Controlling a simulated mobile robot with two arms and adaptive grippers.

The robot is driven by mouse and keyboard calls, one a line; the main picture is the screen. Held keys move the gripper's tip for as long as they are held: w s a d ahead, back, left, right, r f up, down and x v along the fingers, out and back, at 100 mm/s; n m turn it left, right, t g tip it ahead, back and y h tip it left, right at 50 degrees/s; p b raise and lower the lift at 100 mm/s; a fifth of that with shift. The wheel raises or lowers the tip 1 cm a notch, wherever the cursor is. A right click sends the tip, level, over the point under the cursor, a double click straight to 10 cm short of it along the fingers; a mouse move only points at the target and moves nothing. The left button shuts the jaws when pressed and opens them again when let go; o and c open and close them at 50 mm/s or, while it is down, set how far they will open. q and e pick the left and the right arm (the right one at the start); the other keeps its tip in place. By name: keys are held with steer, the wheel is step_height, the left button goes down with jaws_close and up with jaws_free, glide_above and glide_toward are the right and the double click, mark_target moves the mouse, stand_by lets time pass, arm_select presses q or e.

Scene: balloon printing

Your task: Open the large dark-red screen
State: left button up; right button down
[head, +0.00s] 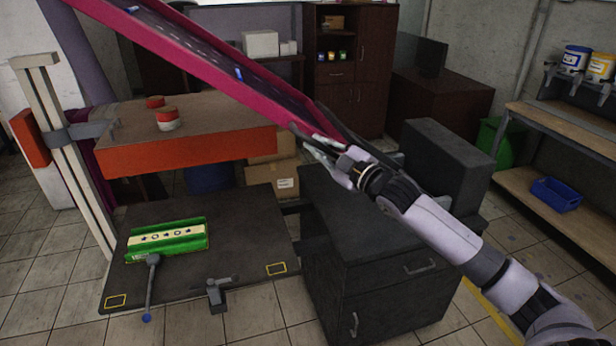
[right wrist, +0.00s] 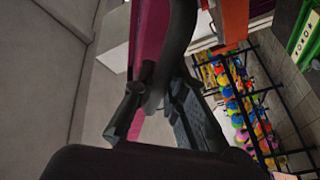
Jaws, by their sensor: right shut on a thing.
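The large dark-red screen (head: 215,66) is a long magenta-red frame. It slants across the head view, its far end up at the upper left and its near end low at the middle, raised above the orange-fronted table. My right gripper (head: 322,143) is at its low right end, shut on its dark handle. In the right wrist view the red screen edge (right wrist: 152,38) and the dark curved handle (right wrist: 180,45) run down between the fingers of my right gripper (right wrist: 155,105). The exact contact is partly hidden. My left gripper is not in view.
Red-and-white jars (head: 167,120) stand on the brown tabletop with an orange front (head: 190,155). A green fixture (head: 168,255) with a printed cream strip sits on the dark platform below. A dark cabinet (head: 390,265) stands under my right arm. Shelves (head: 560,185) are at the right.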

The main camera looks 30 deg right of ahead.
steer(key=s+d+r+m+t+p, duration=0.1)
steer(key=s+d+r+m+p, duration=0.1)
steer(key=d+r, duration=1)
steer(key=shift+s+d+r+m+p, duration=0.3)
steer(key=shift+s+d+r+m, duration=0.1)
steer(key=shift+s+m, duration=0.25)
steer(key=shift+w+f, duration=0.1)
steer(key=c, duration=1.6)
jaws_free()
steer(key=shift+d, duration=0.1)
steer(key=shift+f, duration=0.1)
